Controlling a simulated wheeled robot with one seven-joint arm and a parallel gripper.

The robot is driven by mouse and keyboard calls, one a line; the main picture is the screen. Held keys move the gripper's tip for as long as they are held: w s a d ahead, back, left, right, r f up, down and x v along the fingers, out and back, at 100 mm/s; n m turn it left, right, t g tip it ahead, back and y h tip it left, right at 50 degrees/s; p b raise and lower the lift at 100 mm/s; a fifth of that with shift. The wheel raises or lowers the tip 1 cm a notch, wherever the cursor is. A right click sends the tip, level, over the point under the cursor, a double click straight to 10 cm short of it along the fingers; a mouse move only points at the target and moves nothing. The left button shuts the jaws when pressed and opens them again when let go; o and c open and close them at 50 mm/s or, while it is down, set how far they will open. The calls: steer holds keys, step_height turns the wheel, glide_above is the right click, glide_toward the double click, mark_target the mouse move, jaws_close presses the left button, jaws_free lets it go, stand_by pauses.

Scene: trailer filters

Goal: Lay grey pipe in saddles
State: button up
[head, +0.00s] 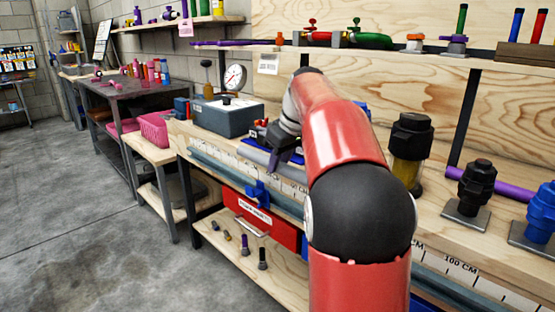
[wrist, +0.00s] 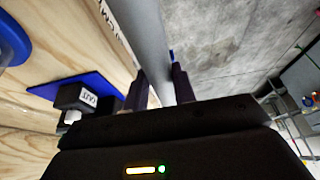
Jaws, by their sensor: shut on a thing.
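My gripper (head: 281,158) is low over the front part of the wooden bench in the head view, with its fingers pointing down. In the wrist view both dark fingers (wrist: 160,88) close around a grey pipe (wrist: 147,35), which runs away between them along the bench edge. A blue bracket (head: 258,192) sits on the bench's front edge just below and left of the gripper in the head view; I cannot tell whether it is a saddle. My arm hides much of the bench middle. Whether the pipe touches any saddle is not visible.
A black-topped amber filter (head: 410,150) and a black fitting (head: 475,187) stand to the right. A blue plate (wrist: 70,88) bears a black block marked OUT. A red case (head: 260,220) is underneath.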

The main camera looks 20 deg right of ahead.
steer(key=shift+s, duration=0.1)
steer(key=shift+f+b, duration=2.05)
steer(key=shift+f, duration=0.9)
steer(key=shift+f+b, duration=0.85)
steer(key=shift+f, duration=0.9)
steer(key=shift+r, duration=0.1)
step_height(320, 180, up, 3)
steer(key=p, duration=0.2)
steer(key=shift+p, duration=0.35)
steer(key=shift+f, duration=0.3)
stand_by(2.1)
